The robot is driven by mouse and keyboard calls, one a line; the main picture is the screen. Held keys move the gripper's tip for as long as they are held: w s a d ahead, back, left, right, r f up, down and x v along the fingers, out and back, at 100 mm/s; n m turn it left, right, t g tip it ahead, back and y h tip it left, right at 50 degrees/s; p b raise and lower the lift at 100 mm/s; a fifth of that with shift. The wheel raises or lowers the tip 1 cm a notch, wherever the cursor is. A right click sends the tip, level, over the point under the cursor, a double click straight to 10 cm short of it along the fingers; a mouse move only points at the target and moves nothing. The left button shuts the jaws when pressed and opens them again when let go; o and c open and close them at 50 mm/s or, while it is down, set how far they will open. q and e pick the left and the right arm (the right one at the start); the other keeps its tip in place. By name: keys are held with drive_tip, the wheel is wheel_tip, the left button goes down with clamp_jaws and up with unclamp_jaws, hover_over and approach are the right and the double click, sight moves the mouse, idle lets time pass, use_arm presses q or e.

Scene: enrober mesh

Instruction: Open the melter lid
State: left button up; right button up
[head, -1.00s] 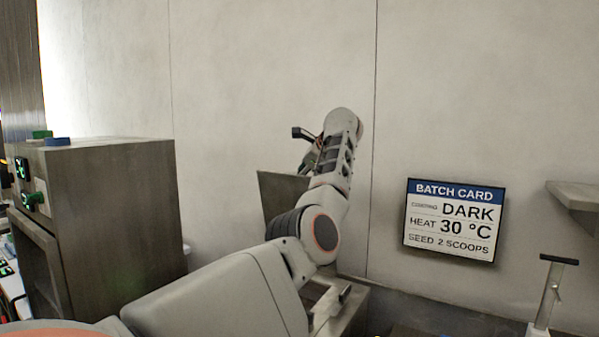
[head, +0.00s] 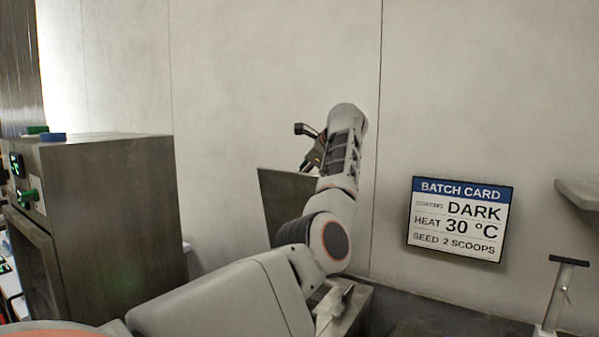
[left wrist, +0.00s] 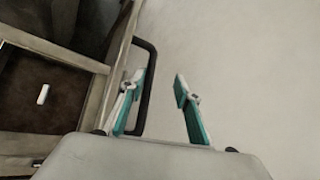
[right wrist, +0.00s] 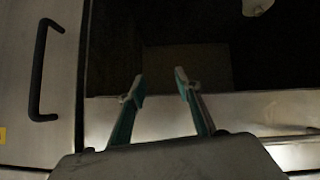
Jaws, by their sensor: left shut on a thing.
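The melter lid (head: 281,208) is a dark metal panel, raised and steeply tilted near the back wall in the head view. In the left wrist view it shows nearly edge-on (left wrist: 118,62), with its black bar handle (left wrist: 149,75) on the wall side. In the head view my arm partly hides the left gripper (head: 309,158) and the lid. My right gripper (right wrist: 159,80) is open and empty, outside the head view.
A steel cabinet (head: 110,220) stands at the left. A batch card (head: 459,218) hangs on the wall, and a shelf (head: 580,192) juts out at right. In the right wrist view, a steel panel with a black handle (right wrist: 40,70) lies beside a dark opening.

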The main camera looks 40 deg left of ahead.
use_arm(q)
drive_tip(key=v, duration=1.2)
drive_tip(key=shift+w, duration=0.25)
drive_tip(key=shift+s+r, duration=0.1)
drive_tip(key=shift+s, duration=0.05)
